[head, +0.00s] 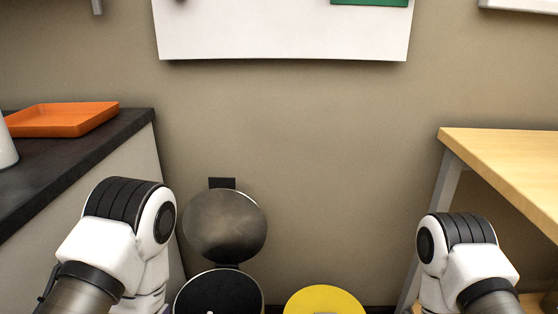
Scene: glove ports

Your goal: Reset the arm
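My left arm (115,240) comes in at the lower left, in front of the dark counter's end. My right arm (462,262) comes in at the lower right, in front of the wooden table's leg. Both arms are bent, with white and black joints showing. Neither gripper shows; both are outside the head view or hidden behind the arm links, so what they hold cannot be seen.
An orange tray (62,119) sits on the dark counter (70,165) at left. A wooden table (510,160) stands at right. A round bin with a raised grey lid (226,224) and a yellow round top (324,300) stand low between my arms. A white panel (285,35) hangs on the wall.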

